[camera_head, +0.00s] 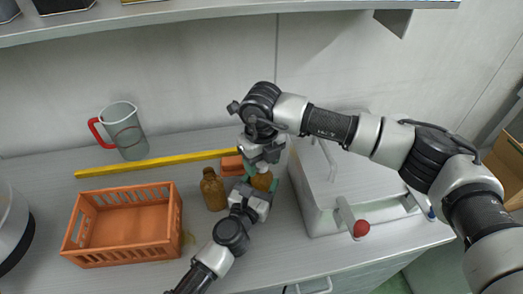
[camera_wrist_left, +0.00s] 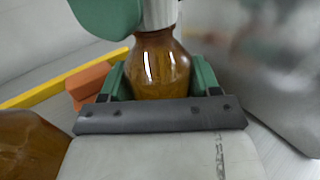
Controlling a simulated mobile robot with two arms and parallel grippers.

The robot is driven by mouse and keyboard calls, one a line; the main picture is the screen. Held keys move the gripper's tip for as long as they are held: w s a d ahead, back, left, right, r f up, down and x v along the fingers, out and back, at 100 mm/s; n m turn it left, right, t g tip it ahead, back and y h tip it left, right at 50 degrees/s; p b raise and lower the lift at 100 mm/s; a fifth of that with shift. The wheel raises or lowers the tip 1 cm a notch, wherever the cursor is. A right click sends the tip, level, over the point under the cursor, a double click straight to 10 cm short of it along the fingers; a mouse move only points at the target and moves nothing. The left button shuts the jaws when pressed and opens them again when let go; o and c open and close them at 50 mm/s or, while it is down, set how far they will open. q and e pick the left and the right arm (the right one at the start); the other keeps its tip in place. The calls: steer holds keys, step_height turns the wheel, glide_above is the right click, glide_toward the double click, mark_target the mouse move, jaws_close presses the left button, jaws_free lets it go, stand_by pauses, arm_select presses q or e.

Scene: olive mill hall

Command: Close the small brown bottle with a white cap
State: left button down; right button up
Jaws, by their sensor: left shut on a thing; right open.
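My left gripper (camera_head: 259,188) is shut on the small brown bottle (camera_head: 262,181), which stands upright. In the left wrist view the bottle (camera_wrist_left: 160,66) sits between the green fingers of the left gripper (camera_wrist_left: 160,84). A white ribbed cap (camera_wrist_left: 161,14) is at the top of its neck; its upper part is cut off by the picture's edge, and I cannot tell how tightly it sits. My right gripper (camera_head: 263,168) is open, directly above the bottle. One green finger of it (camera_wrist_left: 108,14) shows beside the cap. In the head view the right gripper hides the cap.
Another brown bottle (camera_head: 213,189) stands just left. Orange blocks (camera_head: 232,165) and a yellow bar (camera_head: 150,164) lie behind. An orange crate (camera_head: 122,252) and a jug with red handle (camera_head: 124,131) are left. A metal box (camera_head: 318,205) with a red knob (camera_head: 361,228) is close right.

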steer(key=shift+f, duration=0.15)
steer(key=shift+c, duration=0.4)
steer(key=c, duration=0.9)
steer(key=o, duration=1.1)
step_height(320, 180, up, 12)
